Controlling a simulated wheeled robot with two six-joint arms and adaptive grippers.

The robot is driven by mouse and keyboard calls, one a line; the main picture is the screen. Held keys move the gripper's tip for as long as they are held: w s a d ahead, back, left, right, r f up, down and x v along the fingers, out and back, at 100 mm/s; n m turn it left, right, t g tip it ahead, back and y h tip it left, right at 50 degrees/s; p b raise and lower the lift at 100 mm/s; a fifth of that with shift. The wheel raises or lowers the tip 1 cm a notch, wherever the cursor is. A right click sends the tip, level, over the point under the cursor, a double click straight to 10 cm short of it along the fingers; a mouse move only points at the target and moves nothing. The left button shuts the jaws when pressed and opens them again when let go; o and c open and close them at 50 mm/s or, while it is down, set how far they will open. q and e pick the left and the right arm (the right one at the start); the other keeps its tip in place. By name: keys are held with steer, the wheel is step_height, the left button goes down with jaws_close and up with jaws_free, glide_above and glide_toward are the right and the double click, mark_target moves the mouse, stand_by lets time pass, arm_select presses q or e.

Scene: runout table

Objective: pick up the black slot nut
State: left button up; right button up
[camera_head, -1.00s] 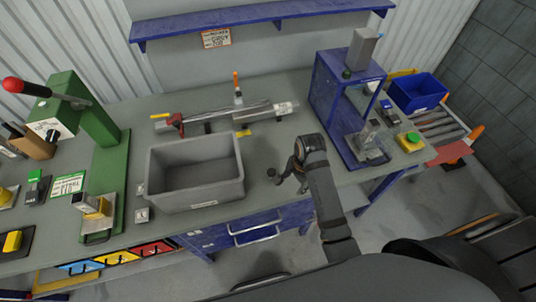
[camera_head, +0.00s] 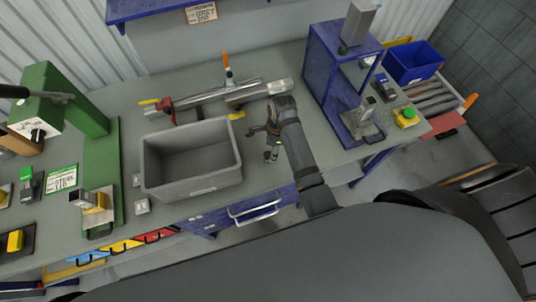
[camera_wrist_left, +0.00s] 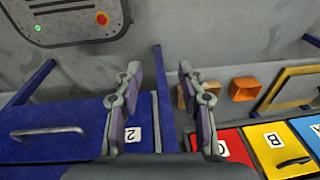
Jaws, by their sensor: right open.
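My right gripper (camera_head: 262,142) is open over the bench, right of the grey bin and in front of the metal rail. Its fingers point left and towards the front edge, and nothing shows clearly between them. I cannot pick out the black slot nut for certain; it may be hidden by the gripper or too small to tell. My left gripper (camera_wrist_left: 160,72) shows in the left wrist view with its two fingers apart and empty, before the blue drawer marked 2 (camera_wrist_left: 60,130). It does not show in the head view.
A grey bin (camera_head: 162,190) stands on the bench (camera_head: 130,98). The metal rail (camera_head: 208,97) lies behind it, with a yellow piece (camera_head: 236,115) at its front. A blue press frame (camera_head: 318,72) stands right and a green press (camera_head: 101,165) left. A blue crate (camera_head: 414,62) is at the far right.

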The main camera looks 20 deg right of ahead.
mark_target(268, 154)
steer(key=f, duration=0.1)
steer(key=a+f+p, duration=0.1)
steer(key=f, duration=0.1)
steer(key=shift+f, duration=0.6)
steer(key=c, duration=1.2)
arm_select(q)
steer(key=shift+s+r, duration=0.4)
steer(key=shift+r, duration=0.4)
arm_select(e)
jaws_close()
steer(key=shift+w+r, duration=0.1)
steer(key=shift+r, duration=0.05)
